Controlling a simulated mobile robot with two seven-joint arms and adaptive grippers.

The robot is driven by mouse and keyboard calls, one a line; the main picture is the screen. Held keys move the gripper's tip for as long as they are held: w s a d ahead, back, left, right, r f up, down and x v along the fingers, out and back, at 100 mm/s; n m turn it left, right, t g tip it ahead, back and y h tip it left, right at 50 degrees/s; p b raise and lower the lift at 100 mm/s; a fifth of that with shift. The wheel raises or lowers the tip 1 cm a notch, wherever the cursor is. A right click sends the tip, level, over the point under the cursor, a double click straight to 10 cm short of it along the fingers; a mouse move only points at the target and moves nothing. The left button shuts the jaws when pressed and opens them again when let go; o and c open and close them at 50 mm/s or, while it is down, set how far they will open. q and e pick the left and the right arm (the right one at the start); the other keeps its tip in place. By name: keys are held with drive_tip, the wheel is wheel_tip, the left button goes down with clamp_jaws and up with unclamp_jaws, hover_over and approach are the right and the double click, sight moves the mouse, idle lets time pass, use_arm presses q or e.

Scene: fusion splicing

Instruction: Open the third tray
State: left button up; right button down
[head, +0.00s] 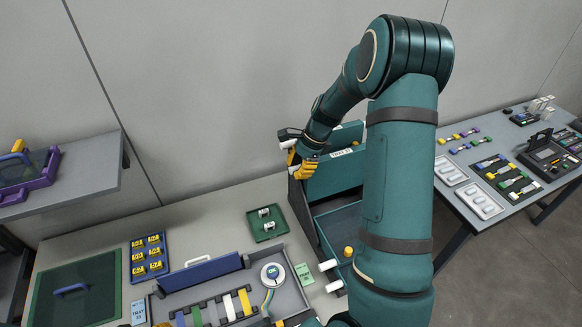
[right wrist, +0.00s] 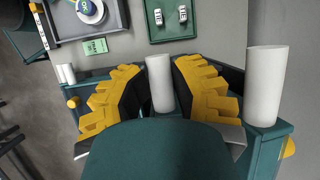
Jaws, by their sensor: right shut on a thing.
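A teal tray unit (head: 300,215) stands at the right end of the table. Its upper tray front (head: 335,176) carries a white label (head: 349,151), which is partly hidden and hard to read. A lower tray (head: 342,222) stands out, open at the top. My right gripper (head: 303,157) is at the left end of the upper tray. In the right wrist view, its yellow fingers (right wrist: 160,88) are on either side of a white cylindrical handle (right wrist: 160,83), shut on it. My right arm hides much of the unit's right side. My left gripper is not in view.
White posts (head: 328,265) and a yellow knob (head: 348,251) sit near the lower tray. A grey tray (head: 292,296) with coloured strips, a green tray (head: 256,233) and a blue tray (head: 138,258) lie on the table. A second table (head: 478,222) stands right.

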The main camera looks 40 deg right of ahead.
drive_tip(key=shift+s+f, duration=0.2)
drive_tip(key=c, duration=0.9)
unclamp_jaws()
drive_tip(key=shift+c, duration=0.2)
drive_tip(key=shift+o, duration=0.5)
drive_tip(key=shift+w+d, duration=0.15)
drive_tip(key=shift+d, duration=0.05)
drive_tip(key=shift+a+r, duration=0.1)
drive_tip(key=shift+r, duration=0.05)
drive_tip(key=shift+r, duration=0.2)
drive_tip(key=v, duration=1.1)
drive_tip(key=shift+r, duration=0.2)
drive_tip(key=shift+d, duration=0.25)
